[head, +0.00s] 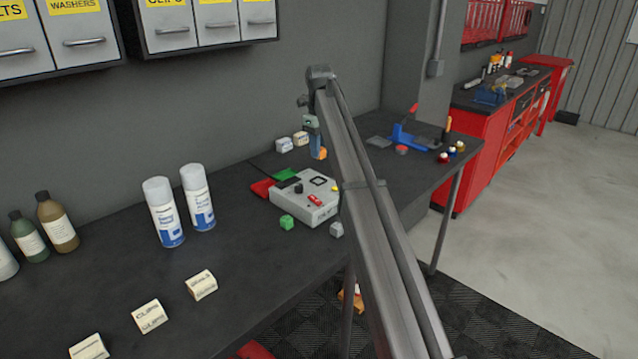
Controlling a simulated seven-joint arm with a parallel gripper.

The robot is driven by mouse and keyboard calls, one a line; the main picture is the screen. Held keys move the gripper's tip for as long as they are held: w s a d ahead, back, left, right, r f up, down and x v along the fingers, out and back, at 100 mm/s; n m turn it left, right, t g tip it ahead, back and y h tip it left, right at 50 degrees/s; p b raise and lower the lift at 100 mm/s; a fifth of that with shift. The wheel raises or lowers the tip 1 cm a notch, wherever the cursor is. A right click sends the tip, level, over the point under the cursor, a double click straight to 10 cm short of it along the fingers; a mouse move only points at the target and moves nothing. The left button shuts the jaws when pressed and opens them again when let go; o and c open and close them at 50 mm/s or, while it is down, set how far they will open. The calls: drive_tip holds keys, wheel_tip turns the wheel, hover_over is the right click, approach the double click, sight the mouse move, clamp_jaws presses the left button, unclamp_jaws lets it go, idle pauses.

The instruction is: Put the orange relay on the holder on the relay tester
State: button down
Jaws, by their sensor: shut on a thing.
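The relay tester (292,207) is a pale grey box on the dark bench, with a black square, a dark knob and a red part on its top. Which of these is the holder, I cannot tell for sure. My gripper (316,140) is above and behind the tester, partly hidden by my arm. It is shut on the small orange relay (318,153), which hangs below the fingers, apart from the tester in the picture. My arm hides the right side of this area.
A green cube (287,222) and a grey cube (336,230) lie in front of the tester. Pale blocks (284,145) and red and green flat items (262,188) lie behind it. Spray cans (163,212) stand left. A blue tool (405,138) lies right. The front bench has free room.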

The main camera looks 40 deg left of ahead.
drive_tip(key=shift+m, duration=0.3)
drive_tip(key=shift+w+a+f, duration=0.25)
drive_tip(key=shift+a+f, duration=0.05)
drive_tip(key=shift+f, duration=1.25)
drive_tip(key=shift+w+a+f, duration=0.2)
drive_tip(key=shift+a+f, duration=0.15)
drive_tip(key=shift+f, duration=1.15)
drive_tip(key=shift+w+a+f, duration=0.25)
drive_tip(key=shift+a+f, duration=0.05)
drive_tip(key=shift+f, duration=1.25)
drive_tip(key=shift+f, duration=0.1)
drive_tip(key=c, duration=0.9)
unclamp_jaws()
drive_tip(key=shift+o, duration=0.2)
wheel_tip(320, 180, up, 12)
